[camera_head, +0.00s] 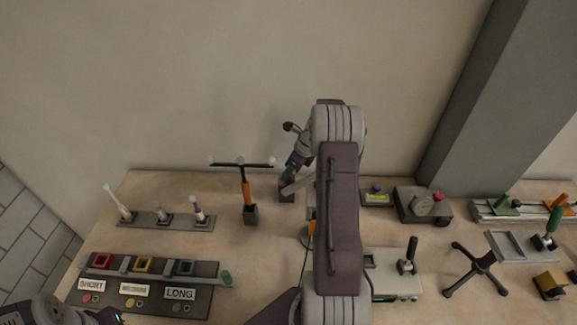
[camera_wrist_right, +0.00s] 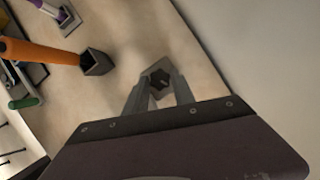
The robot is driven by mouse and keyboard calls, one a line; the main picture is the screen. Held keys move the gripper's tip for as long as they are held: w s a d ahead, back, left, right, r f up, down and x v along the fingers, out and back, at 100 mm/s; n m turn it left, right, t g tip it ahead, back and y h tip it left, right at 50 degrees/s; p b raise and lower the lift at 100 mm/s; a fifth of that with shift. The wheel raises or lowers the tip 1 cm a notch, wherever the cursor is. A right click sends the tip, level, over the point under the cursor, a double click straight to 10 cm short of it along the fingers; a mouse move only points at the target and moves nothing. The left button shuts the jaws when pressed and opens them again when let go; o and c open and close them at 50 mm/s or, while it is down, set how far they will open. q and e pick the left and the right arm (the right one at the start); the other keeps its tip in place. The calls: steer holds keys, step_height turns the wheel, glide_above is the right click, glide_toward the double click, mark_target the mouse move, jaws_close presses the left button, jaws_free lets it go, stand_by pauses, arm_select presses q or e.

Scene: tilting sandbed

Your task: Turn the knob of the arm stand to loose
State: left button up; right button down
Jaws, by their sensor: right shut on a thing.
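The knob (camera_wrist_right: 159,84) of the arm stand is a small dark lobed piece on a grey plate, in the right wrist view. My right gripper (camera_wrist_right: 158,92) has its two grey fingers on either side of the knob and is shut on it. In the head view my right gripper (camera_head: 287,190) points down at the back of the table, just right of the orange post. My own right arm hides much of the area beside it, so the rest of the stand is unclear there. My left arm shows only at the bottom left corner; its fingers are out of frame.
An orange post with a black crossbar (camera_head: 245,190) stands close left of my right gripper. A rack with several upright tools (camera_head: 165,221) and a labelled board (camera_head: 195,270) lie further left. Devices, including a grey box (camera_head: 424,205), stand right. The wall is close behind.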

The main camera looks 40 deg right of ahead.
steer(key=n+p, duration=0.1)
steer(key=n, duration=0.1)
steer(key=n+g+y+p, duration=0.1)
steer(key=p, duration=0.1)
steer(key=shift+d+r+n, duration=0.15)
steer(key=shift+r+n, duration=0.05)
steer(key=shift+n, duration=0.2)
steer(key=shift+w+n+g+p, duration=0.15)
steer(key=shift+n+g+p, duration=0.15)
steer(key=shift+n+p, duration=0.5)
steer(key=shift+f+n+y, duration=0.15)
steer(key=shift+n+y, duration=0.25)
steer(key=shift+n, duration=0.5)
steer(key=shift+w+d+f+n+g, duration=0.1)
steer(key=shift+n+g, duration=0.6)
steer(key=shift+n, duration=0.5)
steer(key=shift+n+g, duration=0.4)
steer(key=shift+n, duration=0.7)
steer(key=shift+y, duration=0.3)
steer(key=c, duration=1.1)
jaws_free()
steer(key=shift+w, duration=0.1)
steer(key=shift+o, duration=0.2)
